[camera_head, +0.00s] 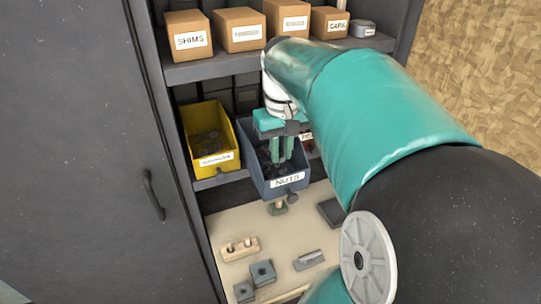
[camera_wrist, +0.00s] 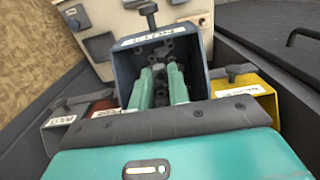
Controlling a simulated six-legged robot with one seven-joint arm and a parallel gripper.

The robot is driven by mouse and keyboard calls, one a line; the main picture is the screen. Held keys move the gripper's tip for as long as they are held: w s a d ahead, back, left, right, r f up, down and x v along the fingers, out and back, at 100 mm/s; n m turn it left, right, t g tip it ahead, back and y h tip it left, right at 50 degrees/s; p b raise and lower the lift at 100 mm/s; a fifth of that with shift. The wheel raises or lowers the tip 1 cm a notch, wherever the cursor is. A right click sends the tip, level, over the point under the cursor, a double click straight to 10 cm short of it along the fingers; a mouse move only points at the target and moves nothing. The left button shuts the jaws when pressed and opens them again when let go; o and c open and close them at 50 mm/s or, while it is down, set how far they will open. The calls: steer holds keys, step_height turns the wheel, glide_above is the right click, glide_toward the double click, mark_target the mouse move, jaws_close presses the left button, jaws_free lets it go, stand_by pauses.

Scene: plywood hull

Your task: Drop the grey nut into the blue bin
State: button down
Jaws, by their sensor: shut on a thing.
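The blue bin (camera_head: 262,183), labelled NUTS, stands on the middle shelf with several dark nuts inside. It also shows in the wrist view (camera_wrist: 193,68), open toward me. My gripper (camera_head: 281,158) points down into the bin's mouth, its green fingers close together. In the wrist view the fingertips (camera_wrist: 159,74) are between the bin's side walls. A small grey nut (camera_wrist: 158,68) shows between the fingertips, hard to tell from the nuts behind it. In the head view the held nut is hidden by the fingers.
A yellow bin (camera_head: 226,120) stands left of the blue bin; a red bin (camera_wrist: 101,107) stands on its other side. Cardboard boxes (camera_head: 239,30) fill the shelf above. Below, the pale bench (camera_head: 225,225) carries a peg block (camera_head: 240,248) and grey blocks (camera_head: 262,272).

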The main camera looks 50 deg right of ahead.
mark_target(281, 155)
steer(key=shift+d+f, duration=0.2)
steer(key=shift+f, duration=0.1)
steer(key=f, duration=0.2)
steer(key=shift+w+f, duration=0.2)
steer(key=shift+f, duration=0.1)
steer(key=shift+s+f, duration=0.15)
steer(key=shift+f, duration=0.1)
steer(key=shift+f, duration=0.15)
steer(key=shift+f, duration=0.35)
steer(key=shift+f, duration=0.1)
steer(key=c, duration=1.3)
jaws_free()
steer(key=shift+c, duration=0.2)
